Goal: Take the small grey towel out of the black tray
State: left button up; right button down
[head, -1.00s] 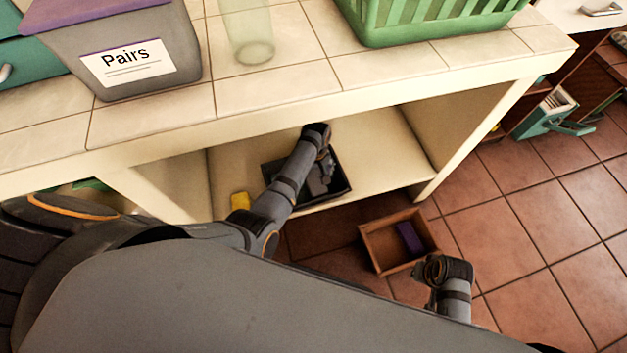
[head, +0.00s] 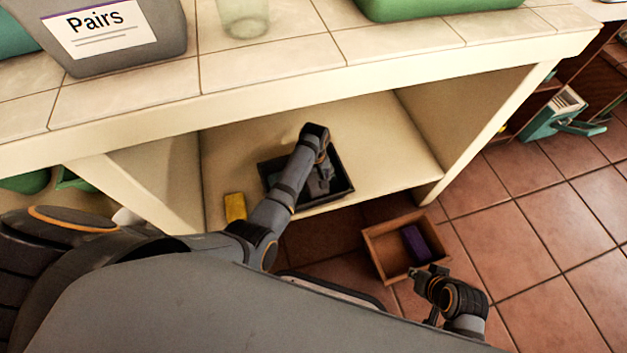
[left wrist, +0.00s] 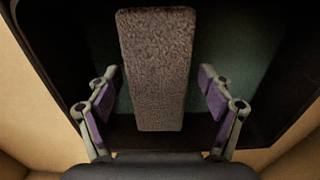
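The small grey towel (left wrist: 157,70) lies in the black tray as a fuzzy, narrow folded block. The black tray (head: 340,186) sits on the shelf under the tiled counter; its dark inside (left wrist: 70,40) fills much of the left wrist view. My left gripper (left wrist: 159,95) is open above the tray. Its purple-padded fingers stand on both sides of the towel with gaps, not touching it. In the head view my left arm and gripper (head: 318,186) cover most of the tray's inside. My right gripper (head: 428,275) is by the wooden box; its finger opening is unclear.
A yellow item (head: 235,207) lies on the shelf left of the tray. A wooden box (head: 384,262) holding a purple block (head: 416,243) stands on the floor. The counter edge (head: 300,85) overhangs the shelf. The shelf right of the tray is clear.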

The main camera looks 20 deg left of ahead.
pick_arm(q)
jog(key=c, duration=1.1)
